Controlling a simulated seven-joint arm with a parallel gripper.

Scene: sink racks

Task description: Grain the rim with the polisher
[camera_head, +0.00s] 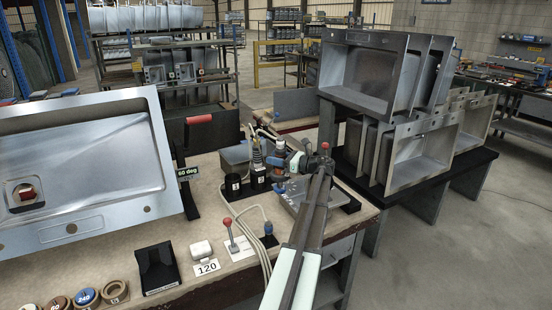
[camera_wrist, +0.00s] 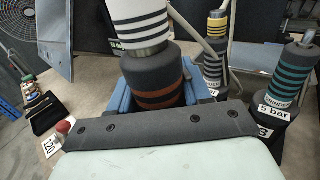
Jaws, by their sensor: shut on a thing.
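A steel sink (camera_head: 85,170) with a flat rim (camera_head: 155,120) leans tilted on the bench at the left of the head view. My gripper (camera_head: 280,160) is at the tool stand, right of the sink and apart from it. In the wrist view, its blue jaws (camera_wrist: 162,98) are shut on a dark cylindrical tool (camera_wrist: 152,72) with orange-brown bands. A white part with black stripes (camera_wrist: 140,20) joins this tool at the top of the view. I cannot tell whether it is the polisher or whether it still sits in its holder; its lower end is hidden.
Two other banded tools, one yellow-topped (camera_wrist: 216,45) and one teal-striped (camera_wrist: 290,80), stand close beside my gripper. A joystick (camera_head: 229,230), hoses, a 120 tag (camera_head: 206,267) and grit discs (camera_head: 86,297) lie on the front bench. Racked sinks (camera_head: 375,75) stand right.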

